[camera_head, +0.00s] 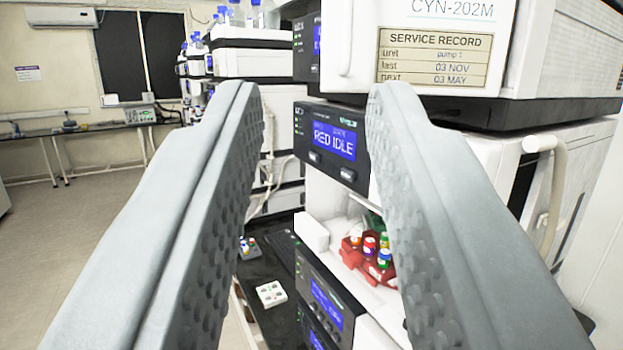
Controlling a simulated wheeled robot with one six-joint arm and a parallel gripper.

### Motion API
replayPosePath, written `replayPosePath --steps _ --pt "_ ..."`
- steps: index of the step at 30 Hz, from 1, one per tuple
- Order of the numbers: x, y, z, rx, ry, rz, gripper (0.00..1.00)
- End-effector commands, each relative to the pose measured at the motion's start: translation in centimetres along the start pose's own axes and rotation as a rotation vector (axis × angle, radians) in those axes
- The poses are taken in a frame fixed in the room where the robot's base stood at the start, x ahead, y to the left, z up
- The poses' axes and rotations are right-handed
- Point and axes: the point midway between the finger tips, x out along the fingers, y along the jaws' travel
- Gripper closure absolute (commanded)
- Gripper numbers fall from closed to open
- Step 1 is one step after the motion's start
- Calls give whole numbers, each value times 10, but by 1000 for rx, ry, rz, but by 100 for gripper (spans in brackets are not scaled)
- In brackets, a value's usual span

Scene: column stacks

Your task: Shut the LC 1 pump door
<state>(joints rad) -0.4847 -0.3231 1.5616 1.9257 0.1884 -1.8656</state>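My gripper (315,95) is open and empty, its two grey padded fingers reaching toward an instrument stack. At the upper right, a white panel (358,75) carries the printing CYN-202M and a service record label (433,57) that reads pump 1. The panel is cut off by the top edge, and I cannot tell whether it is a door or how far it stands open. My right fingertip overlaps the view just below this panel.
Below, a module display (334,132) reads RED IDLE, above a bay with a red rack (368,260) of coloured-cap vials. A pale curved handle (552,195) is at right. Another stack (250,62) with bottles stands behind. The floor (80,230) at left is clear.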

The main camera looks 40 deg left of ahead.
Motion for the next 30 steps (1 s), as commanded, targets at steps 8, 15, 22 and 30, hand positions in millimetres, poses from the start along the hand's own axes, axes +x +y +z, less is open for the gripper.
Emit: replayPosePath --steps 8,15,22,30 --pt "0 0 0 2 0 0 85" --pt "0 6 -6 145 6 -21 100" --pt "-2 15 -14 434 -10 -65 100" --pt "-6 25 -18 779 -71 -100 100"
